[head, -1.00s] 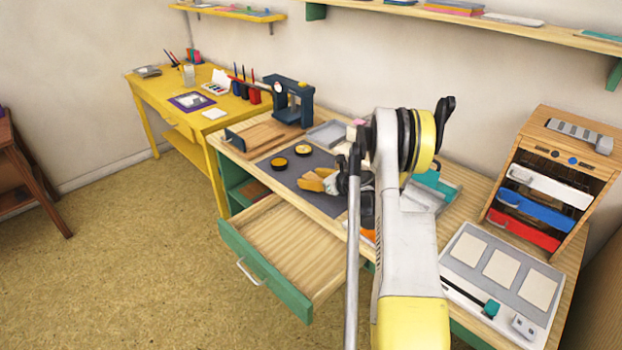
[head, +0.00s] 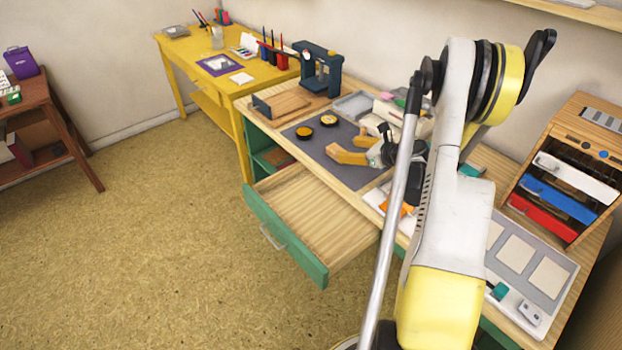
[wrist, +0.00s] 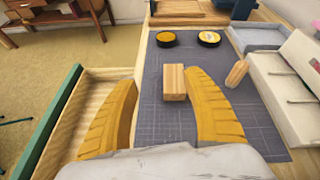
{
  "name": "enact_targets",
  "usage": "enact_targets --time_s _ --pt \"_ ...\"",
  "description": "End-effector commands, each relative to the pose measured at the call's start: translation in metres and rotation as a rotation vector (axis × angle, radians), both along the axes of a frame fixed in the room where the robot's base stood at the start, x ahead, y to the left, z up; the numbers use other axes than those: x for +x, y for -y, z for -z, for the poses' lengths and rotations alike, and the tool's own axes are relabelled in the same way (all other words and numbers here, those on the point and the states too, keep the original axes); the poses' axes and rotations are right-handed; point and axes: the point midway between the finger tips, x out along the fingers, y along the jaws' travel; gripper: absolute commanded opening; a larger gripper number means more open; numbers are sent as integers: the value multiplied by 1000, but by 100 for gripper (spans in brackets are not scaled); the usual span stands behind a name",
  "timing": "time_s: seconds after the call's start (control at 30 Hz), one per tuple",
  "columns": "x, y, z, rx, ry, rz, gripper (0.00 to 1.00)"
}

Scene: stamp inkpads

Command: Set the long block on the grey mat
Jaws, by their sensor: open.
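A pale wooden block (wrist: 174,82) lies on the grey mat (wrist: 208,105), ahead of my gripper and between the lines of its fingers. A narrower wooden piece with a rounded end (wrist: 238,73) lies at the mat's right side; I cannot tell for sure which one is the long block. My gripper (wrist: 161,76) is open, with its two orange fingers wide apart and nothing held. In the head view my gripper (head: 352,143) is over the grey mat (head: 318,151), and its fingers and wrist hide part of the mat.
Two round black inkpads with yellow tops (head: 304,132) (head: 328,120) sit at the mat's far end. The open drawer (head: 320,218) juts out at the front. A wooden tray (head: 290,104) and a grey tray (head: 354,105) stand behind. White boxes (wrist: 294,78) flank the mat's right side.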

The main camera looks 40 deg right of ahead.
Motion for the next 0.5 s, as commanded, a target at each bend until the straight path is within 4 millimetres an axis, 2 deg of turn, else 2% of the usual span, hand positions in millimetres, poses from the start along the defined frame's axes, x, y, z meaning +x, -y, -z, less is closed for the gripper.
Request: enact_targets --time_s 0.03,0.13,0.27,0.3,0.37,0.5 --pt "8 -25 -19 -80 -22 -66 58" --pt "18 -76 -55 -297 -69 -228 58" --pt "12 -147 -98 -602 -113 -468 58" --pt "7 -169 -110 -696 -120 -544 58" --pt "-5 -201 -126 -836 -129 -660 58" --pt "-45 -268 -155 -1163 -125 -941 58"
